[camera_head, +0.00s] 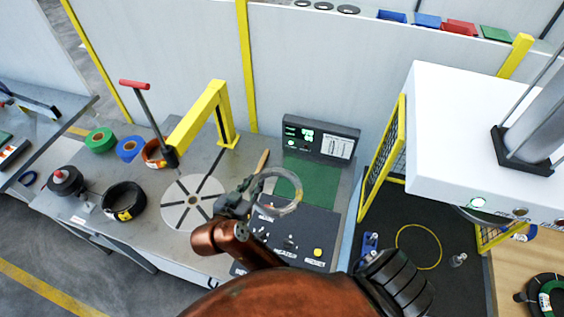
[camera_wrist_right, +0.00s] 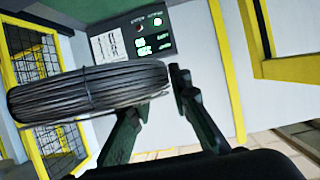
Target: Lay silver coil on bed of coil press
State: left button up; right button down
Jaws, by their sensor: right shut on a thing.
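The silver coil (camera_head: 284,206) is a ring of grey wire held up over the bench, in front of the green-screened control console. It fills the left of the right wrist view (camera_wrist_right: 60,98), tied with a band. My right gripper (camera_head: 246,195) is shut on the coil's edge, with fingers on either side of it in the wrist view (camera_wrist_right: 158,98). The coil press (camera_head: 480,125) is a white housing with a metal cylinder at the right. Its dark bed (camera_head: 390,222) lies below, with a yellow ring marking (camera_head: 418,247). My left gripper is out of view.
A yellow mesh guard (camera_head: 383,160) stands between the bench and the press bed. On the bench (camera_head: 80,215) are a black coil (camera_head: 123,201), a round slotted plate (camera_head: 190,203), a yellow arm (camera_head: 200,115) and coloured rolls (camera_head: 100,140). The bed inside the yellow ring looks clear.

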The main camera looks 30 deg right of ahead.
aim_at(418, 246)
jog(key=u, duration=0.75)
jog(key=k, duration=1.15)
jog(key=z, duration=1.4)
